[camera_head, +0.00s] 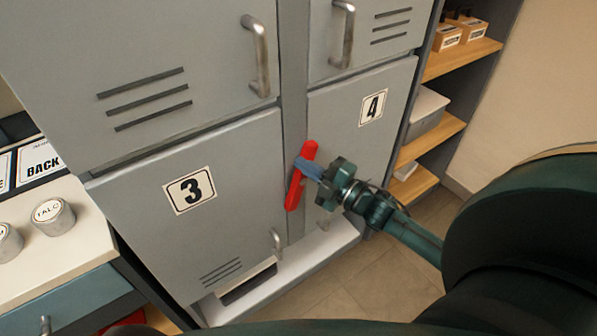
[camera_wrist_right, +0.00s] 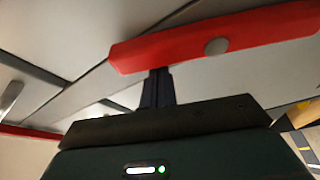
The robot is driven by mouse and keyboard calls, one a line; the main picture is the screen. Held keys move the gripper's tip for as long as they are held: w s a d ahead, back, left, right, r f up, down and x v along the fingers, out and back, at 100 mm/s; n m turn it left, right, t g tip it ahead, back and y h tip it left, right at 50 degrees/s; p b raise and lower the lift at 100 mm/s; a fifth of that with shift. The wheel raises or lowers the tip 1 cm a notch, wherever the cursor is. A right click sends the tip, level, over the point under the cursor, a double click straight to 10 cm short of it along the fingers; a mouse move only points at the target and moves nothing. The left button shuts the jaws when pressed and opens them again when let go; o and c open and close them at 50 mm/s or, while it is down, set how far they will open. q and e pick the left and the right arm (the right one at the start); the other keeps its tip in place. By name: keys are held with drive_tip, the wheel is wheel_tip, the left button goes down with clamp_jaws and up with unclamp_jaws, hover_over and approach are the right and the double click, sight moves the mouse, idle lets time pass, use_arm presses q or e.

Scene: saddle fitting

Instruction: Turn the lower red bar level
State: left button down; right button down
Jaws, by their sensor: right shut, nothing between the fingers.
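The red bar (camera_head: 293,194) is on the strip between locker doors 3 and 4. In the head view it stands steep, its top leaning slightly right. In the right wrist view the bar (camera_wrist_right: 265,31) crosses the upper part of the picture, with a round grey bolt near its middle. My right gripper (camera_head: 303,166) is shut and empty, its fingertips at the bar in the head view. In the wrist view its fingers end just below the bar's left part; whether they touch it I cannot tell. My left gripper is not in view.
Door 3 (camera_head: 226,165) and door 4 (camera_head: 340,117) are closed, with metal handles. A counter (camera_head: 75,245) with round tins stands at the left. Open shelves (camera_head: 437,137) with boxes are at the right. The floor (camera_head: 365,280) in front is clear. A thin red strip shows at the wrist view's left edge.

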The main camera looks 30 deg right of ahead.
use_arm(q)
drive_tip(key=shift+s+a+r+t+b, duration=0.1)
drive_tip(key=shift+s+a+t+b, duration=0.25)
drive_tip(key=shift+b, duration=0.8)
use_arm(e)
drive_tip(key=d+f+m+t+h, duration=0.4)
drive_tip(key=d+m+h, duration=0.2)
drive_tip(key=m, duration=1.2)
drive_tip(key=shift+w+m, duration=0.25)
drive_tip(key=shift+m, duration=0.05)
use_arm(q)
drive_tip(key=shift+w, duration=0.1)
use_arm(e)
drive_tip(key=shift+f, duration=0.15)
